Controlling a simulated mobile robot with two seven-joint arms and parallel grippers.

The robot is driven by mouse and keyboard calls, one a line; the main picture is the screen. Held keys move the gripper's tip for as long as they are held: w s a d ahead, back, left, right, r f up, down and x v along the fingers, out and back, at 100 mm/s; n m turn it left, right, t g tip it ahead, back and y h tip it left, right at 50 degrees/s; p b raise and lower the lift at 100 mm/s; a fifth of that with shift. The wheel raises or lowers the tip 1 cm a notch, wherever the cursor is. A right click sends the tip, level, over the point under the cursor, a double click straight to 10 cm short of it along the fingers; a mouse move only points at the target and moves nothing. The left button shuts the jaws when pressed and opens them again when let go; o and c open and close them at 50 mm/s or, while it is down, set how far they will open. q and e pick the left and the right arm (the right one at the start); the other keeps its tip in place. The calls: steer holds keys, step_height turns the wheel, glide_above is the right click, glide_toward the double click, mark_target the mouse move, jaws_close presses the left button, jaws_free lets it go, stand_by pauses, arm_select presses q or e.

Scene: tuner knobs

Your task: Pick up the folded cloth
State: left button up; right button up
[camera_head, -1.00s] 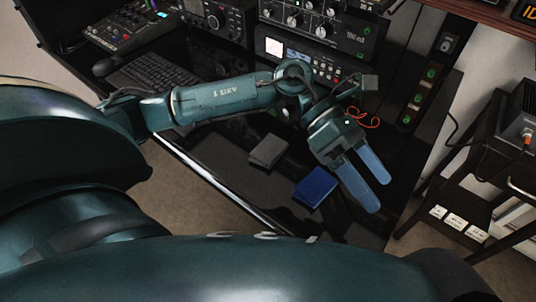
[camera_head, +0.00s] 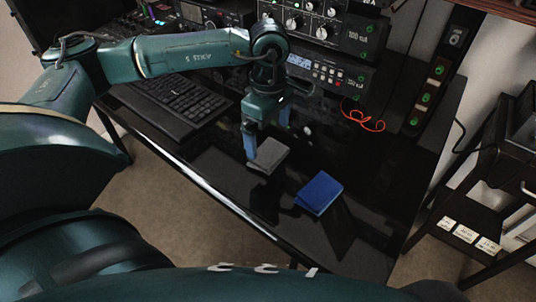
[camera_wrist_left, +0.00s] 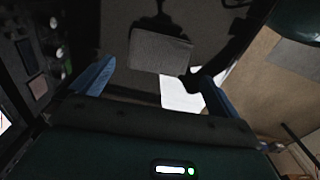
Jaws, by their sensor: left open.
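A grey, flat, folded-looking piece (camera_head: 271,156), which I take as the folded cloth, lies on the glossy black desk. In the left wrist view it shows as a grey rectangle (camera_wrist_left: 160,52) ahead of and between the two fingers. My left gripper (camera_head: 268,141) is open with blue fingers, pointing down at the grey piece. One fingertip overlaps the piece's left edge in the head view; I cannot tell if it touches. The left wrist view shows the gripper (camera_wrist_left: 152,70) with nothing between its fingers. My right gripper is not in view.
A blue flat rectangular item (camera_head: 320,192) lies to the right of the grey piece. A keyboard (camera_head: 180,104) is to the left, and radio units (camera_head: 318,70) stand behind. An orange-red cable (camera_head: 364,120) lies at the back right. The desk's front edge (camera_head: 205,182) is near.

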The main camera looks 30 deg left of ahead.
mark_target(268, 150)
arm_select(q)
step_height(268, 150, down, 5)
steer(key=shift+f, duration=0.4)
steer(key=c, duration=0.7)
steer(key=shift+r, duration=0.1)
step_height(268, 150, up, 10)
